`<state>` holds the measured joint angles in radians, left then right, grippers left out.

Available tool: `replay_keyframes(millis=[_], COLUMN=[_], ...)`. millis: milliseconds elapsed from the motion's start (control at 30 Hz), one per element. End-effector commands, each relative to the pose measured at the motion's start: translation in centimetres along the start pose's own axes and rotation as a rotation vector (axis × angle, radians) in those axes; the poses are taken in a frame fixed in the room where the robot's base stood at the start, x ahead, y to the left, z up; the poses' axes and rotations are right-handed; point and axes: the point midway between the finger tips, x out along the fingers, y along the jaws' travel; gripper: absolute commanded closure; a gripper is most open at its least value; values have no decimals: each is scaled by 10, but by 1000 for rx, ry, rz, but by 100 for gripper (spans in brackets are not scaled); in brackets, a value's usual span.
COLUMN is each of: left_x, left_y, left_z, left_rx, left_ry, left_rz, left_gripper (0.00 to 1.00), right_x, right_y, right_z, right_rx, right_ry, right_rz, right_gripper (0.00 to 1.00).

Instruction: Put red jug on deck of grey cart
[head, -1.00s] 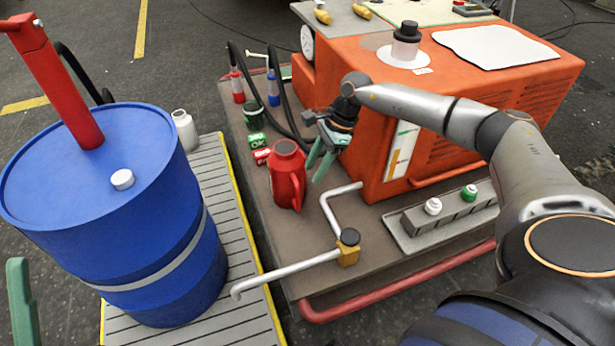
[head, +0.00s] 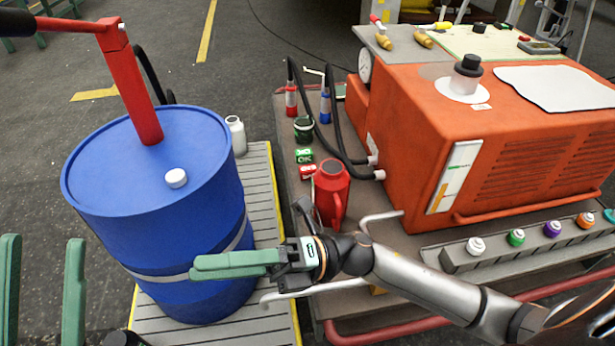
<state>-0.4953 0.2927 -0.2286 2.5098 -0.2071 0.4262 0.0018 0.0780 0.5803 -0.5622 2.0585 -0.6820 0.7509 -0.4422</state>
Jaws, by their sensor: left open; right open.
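The red jug (head: 331,185) stands upright on the brownish deck (head: 293,215) that also carries the orange machine. A slatted grey deck with yellow edges (head: 262,185) lies left of it, under the blue drum; I cannot tell which deck belongs to the grey cart. My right gripper (head: 198,267) is open and empty, seen side-on with its green fingers overlapping. It points left in front of the drum, apart from the jug; its arm passes below the jug. My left gripper (head: 42,242) is open and empty at the lower left, fingers apart.
The blue drum (head: 160,215) with a red pump handle (head: 134,90) fills much of the slatted deck. A white bottle (head: 236,136) stands behind it. Small cans (head: 305,157), hoses and the orange machine (head: 415,130) crowd the jug. Bent pipes (head: 310,290) lie in front.

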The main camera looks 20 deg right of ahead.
Motion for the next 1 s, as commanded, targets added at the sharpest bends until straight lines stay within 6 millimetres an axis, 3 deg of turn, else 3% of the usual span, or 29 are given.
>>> replay_keyframes(millis=[33, 200, 400, 600, 1000], left_x=[0, 0, 0, 0, 0], left_y=[0, 1, 1, 1, 0], left_z=[0, 0, 0, 0, 0], left_rx=[-1, -3, -3, -3, -1], left_ry=[-1, -1, -1, -1, -2], left_rz=[0, 1, 1, 1, 2], left_gripper=[50, 50, 50, 50, 50], right_x=[3, -17, -54, -67, -66], right_y=[24, 90, 129, 140, 139], right_z=[1, 21, 38, 42, 42], right_rx=[119, 489, 772, 857, 855], right_ry=[-90, -344, -518, -563, -561], right_rz=[89, 354, 572, 641, 639], right_gripper=[52, 52, 52, 52, 52])
